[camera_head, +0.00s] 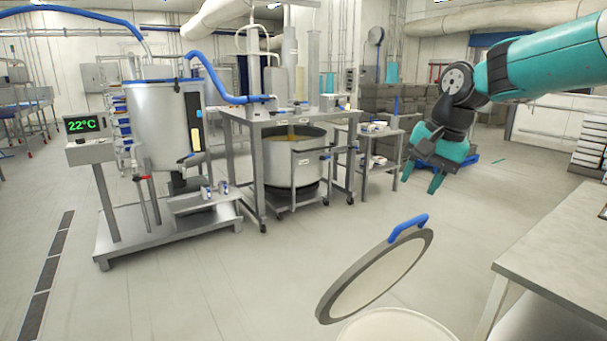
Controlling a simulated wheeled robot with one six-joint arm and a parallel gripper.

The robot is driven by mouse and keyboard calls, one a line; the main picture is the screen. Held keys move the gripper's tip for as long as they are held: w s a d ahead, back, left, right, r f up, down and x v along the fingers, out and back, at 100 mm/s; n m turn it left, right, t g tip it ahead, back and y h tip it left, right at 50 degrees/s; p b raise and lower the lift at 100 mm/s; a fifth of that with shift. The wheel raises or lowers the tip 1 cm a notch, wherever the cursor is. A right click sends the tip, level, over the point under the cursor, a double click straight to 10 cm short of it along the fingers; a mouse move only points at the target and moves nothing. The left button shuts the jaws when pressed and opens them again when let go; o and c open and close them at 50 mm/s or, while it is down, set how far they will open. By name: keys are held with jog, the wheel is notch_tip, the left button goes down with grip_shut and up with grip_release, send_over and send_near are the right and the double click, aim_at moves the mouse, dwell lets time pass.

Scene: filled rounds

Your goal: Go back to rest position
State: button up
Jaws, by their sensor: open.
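My gripper (423,179) hangs at the end of my teal and black arm at the upper right of the head camera view. Its two teal fingers point down and stand apart, with nothing between them. Below it, apart from it, is a round lid (377,277) with a grey rim and a blue handle (408,228). The lid is tilted above a white round container (398,326), which the bottom frame edge cuts off. Whether the lid touches the container cannot be told.
A table (562,240) stands at the right. A steel tank (163,125) with a temperature display (81,125) stands at the left on a platform. A large pot (294,160) sits under a steel frame at the centre. The middle floor is clear.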

jog(key=s+a+f+n, duration=0.2)
jog(key=s+a+n, duration=0.1)
jog(key=s, duration=0.7)
jog(key=s+a+f+n+g+y, duration=0.1)
jog(key=s+n, duration=0.4)
jog(key=s, duration=0.6)
jog(key=s+a+f+n+g, duration=0.1)
jog(key=s+a+f+n, duration=0.2)
jog(key=s, duration=0.7)
jog(key=shift+s+a+f+n+y+b, duration=0.35)
jog(key=shift+a+n, duration=0.45)
jog(key=shift+n, duration=0.3)
